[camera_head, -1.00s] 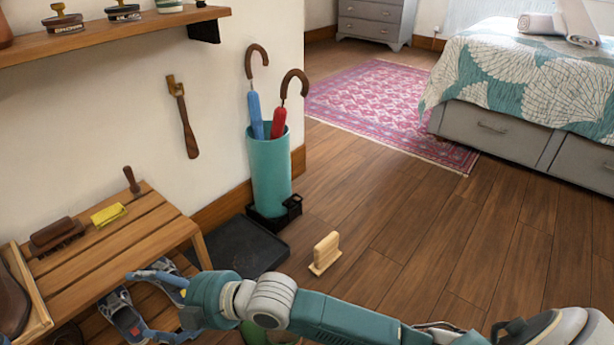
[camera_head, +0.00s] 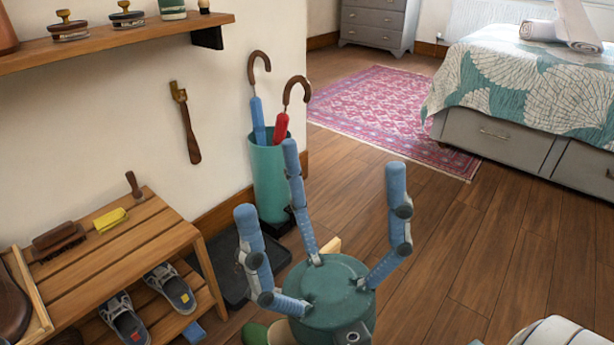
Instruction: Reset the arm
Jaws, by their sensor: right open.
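My right gripper (camera_head: 322,215) stands up in the lower middle of the head view, its blue fingers spread wide around a teal palm. It is open and nothing is between its fingers. It hides part of the dark floor tray and most of a pale wooden block (camera_head: 331,246) on the floor behind it. My left gripper is not in view.
A slatted wooden bench (camera_head: 105,262) with brushes on top and shoes below stands at left. A teal umbrella stand (camera_head: 270,180) with two umbrellas is behind my gripper. A shelf (camera_head: 120,41) is on the wall. Floor toward the bed (camera_head: 520,90) is clear.

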